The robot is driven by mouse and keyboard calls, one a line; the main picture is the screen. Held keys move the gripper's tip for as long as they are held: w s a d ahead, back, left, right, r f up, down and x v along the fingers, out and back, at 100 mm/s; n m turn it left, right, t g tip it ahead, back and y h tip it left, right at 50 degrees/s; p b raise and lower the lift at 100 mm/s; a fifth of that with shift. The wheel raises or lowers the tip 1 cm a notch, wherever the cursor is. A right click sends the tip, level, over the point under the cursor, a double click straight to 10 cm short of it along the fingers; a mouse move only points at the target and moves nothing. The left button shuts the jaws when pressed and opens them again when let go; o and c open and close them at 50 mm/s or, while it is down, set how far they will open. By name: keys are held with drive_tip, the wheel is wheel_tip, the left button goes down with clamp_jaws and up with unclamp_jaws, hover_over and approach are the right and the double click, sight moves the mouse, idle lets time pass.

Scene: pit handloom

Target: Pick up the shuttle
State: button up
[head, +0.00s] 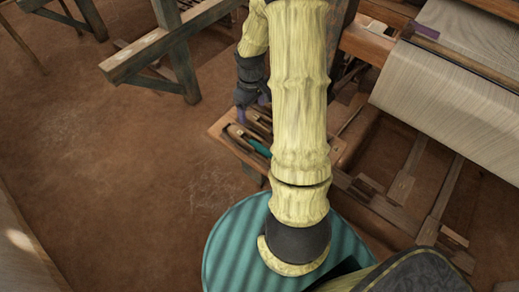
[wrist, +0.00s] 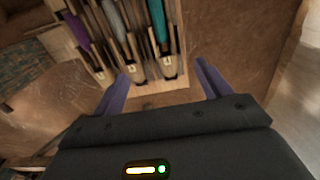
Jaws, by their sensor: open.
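Several wooden shuttles lie side by side in a wooden tray (wrist: 185,95). One holds teal yarn (wrist: 161,24), one grey yarn (wrist: 116,20) and one purple yarn (wrist: 76,28). The frames do not show which one the task means. My gripper (wrist: 161,68) is open and empty, with its purple fingers on either side of the near ends of the teal and grey shuttles. In the head view, my gripper (head: 252,106) is over the far end of the tray (head: 216,131); my arm hides part of the tray. The teal yarn (head: 258,147) shows beside my arm.
The loom with its pale cloth (head: 450,90) stands at the right, with wooden treadles (head: 402,188) below it. A wooden trestle frame (head: 150,55) stands at the upper left. The earthen floor (head: 110,150) at the left is clear.

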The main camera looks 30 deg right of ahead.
drive_tip(key=shift+s, duration=0.15)
hover_over(252, 142)
drive_tip(key=f, duration=0.8)
drive_tip(key=f+p, duration=0.1)
drive_tip(key=f, duration=0.3)
drive_tip(key=shift+d+f, duration=0.1)
drive_tip(key=shift+d, duration=0.3)
drive_tip(key=shift+w+a, duration=0.1)
drive_tip(key=shift+w, duration=0.1)
drive_tip(key=shift+s+a+f, duration=0.1)
drive_tip(key=shift+f, duration=0.4)
drive_tip(key=shift+f+p, duration=0.55)
drive_tip(key=shift+f, duration=1.55)
drive_tip(key=shift+a, duration=0.1)
drive_tip(key=shift+c, duration=0.3)
